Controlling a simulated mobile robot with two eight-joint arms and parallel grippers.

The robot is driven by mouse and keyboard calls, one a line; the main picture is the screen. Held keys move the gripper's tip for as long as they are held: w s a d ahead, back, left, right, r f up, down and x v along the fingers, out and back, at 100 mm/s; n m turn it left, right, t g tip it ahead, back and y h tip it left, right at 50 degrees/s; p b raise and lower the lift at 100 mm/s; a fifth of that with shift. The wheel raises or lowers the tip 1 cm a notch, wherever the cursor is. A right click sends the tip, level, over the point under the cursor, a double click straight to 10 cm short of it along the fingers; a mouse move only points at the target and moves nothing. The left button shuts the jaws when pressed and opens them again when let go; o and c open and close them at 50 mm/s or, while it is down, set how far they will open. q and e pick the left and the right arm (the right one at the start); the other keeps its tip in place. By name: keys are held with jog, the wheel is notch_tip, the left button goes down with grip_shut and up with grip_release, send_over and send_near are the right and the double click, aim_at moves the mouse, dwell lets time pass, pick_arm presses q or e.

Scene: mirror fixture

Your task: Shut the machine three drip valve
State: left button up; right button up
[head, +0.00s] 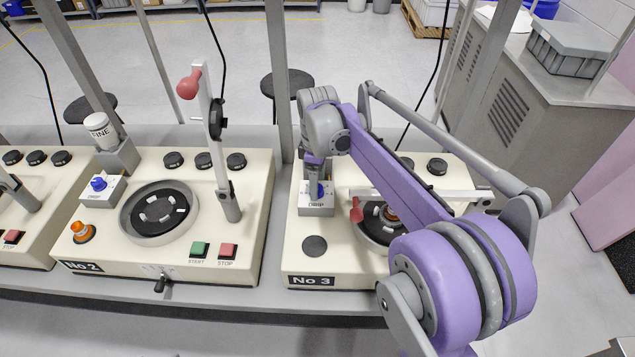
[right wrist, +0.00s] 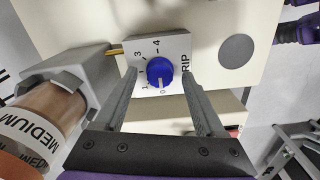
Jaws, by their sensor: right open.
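Machine No 3 (head: 300,262) stands right of centre in the head view. Its drip valve is a blue knob (right wrist: 160,71) on a white box (right wrist: 178,50) marked DRIP, with a numbered scale around the knob. In the head view the knob (head: 318,190) is partly covered by my right gripper (head: 316,180), which points down at it from above. In the right wrist view the right gripper's two fingers (right wrist: 160,76) are apart, one on each side of the knob. I cannot tell whether they touch it. The knob's exact setting is hard to read. My left gripper is not in view.
A bottle labelled MEDIUM (right wrist: 40,115) sits in a grey holder (right wrist: 75,75) beside the valve. My right arm covers part of the round bowl (head: 372,232) and a red-handled lever (head: 356,210). Machine No 2 (head: 85,267) stands to the left, with an upright red-knobbed arm (head: 207,120).

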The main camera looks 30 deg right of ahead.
notch_tip(320, 180, up, 10)
jog(key=shift+p, duration=0.3)
dwell(0.5)
